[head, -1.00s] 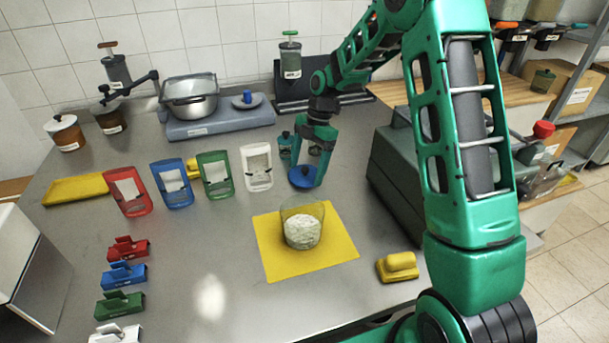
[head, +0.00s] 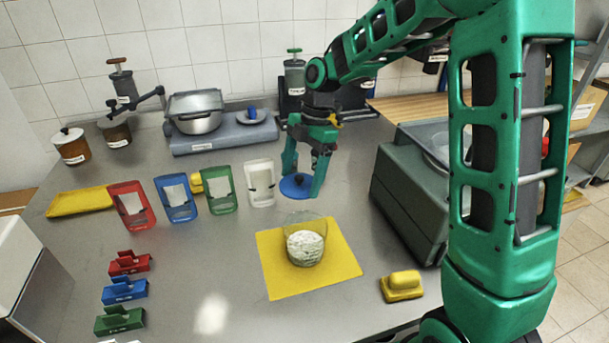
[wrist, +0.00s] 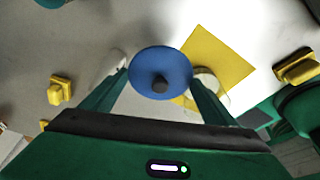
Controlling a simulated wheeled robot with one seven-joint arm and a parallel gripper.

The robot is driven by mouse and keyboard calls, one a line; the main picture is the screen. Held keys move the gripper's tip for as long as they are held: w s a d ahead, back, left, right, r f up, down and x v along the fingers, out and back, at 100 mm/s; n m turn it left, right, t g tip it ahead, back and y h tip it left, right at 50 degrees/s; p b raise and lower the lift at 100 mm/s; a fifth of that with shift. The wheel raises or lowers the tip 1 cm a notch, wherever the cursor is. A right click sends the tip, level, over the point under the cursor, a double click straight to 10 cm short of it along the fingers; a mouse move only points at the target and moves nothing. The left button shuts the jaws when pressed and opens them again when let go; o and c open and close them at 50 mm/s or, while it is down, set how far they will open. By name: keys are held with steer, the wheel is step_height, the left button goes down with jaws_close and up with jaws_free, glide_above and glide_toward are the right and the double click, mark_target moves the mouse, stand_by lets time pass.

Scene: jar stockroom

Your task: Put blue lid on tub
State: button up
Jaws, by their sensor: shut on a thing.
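The blue lid (head: 298,187) is a round disc with a dark knob on top. My gripper (head: 303,185) is shut on the lid, and the lid hangs between its fingers, behind the tub in the head view. The lid also shows in the wrist view (wrist: 160,72), between the fingertips. The tub (head: 306,243) is clear, with white contents, and stands upright on a yellow mat (head: 340,270). No lid is on it. In the wrist view the tub (wrist: 209,84) is partly hidden by a finger. The lid and the tub are apart.
Red, blue, green and white holders (head: 220,193) stand in a row left of my gripper. A yellow block (head: 402,285) lies right of the mat. A grey machine (head: 410,195) stands at the right. A scale with a pot (head: 195,113) is at the back.

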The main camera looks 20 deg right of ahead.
steer(key=shift+s+a+r, duration=0.5)
steer(key=shift+s+r, duration=0.1)
steer(key=shift+s, duration=0.2)
steer(key=s+a+r+n+g+h, duration=0.15)
steer(key=s+r+n, duration=0.4)
steer(key=s, duration=0.55)
step_height(320, 180, down, 6)
steer(key=shift+f, duration=0.2)
steer(key=shift+s+f, duration=0.1)
stand_by(1.6)
steer(key=o, duration=1)
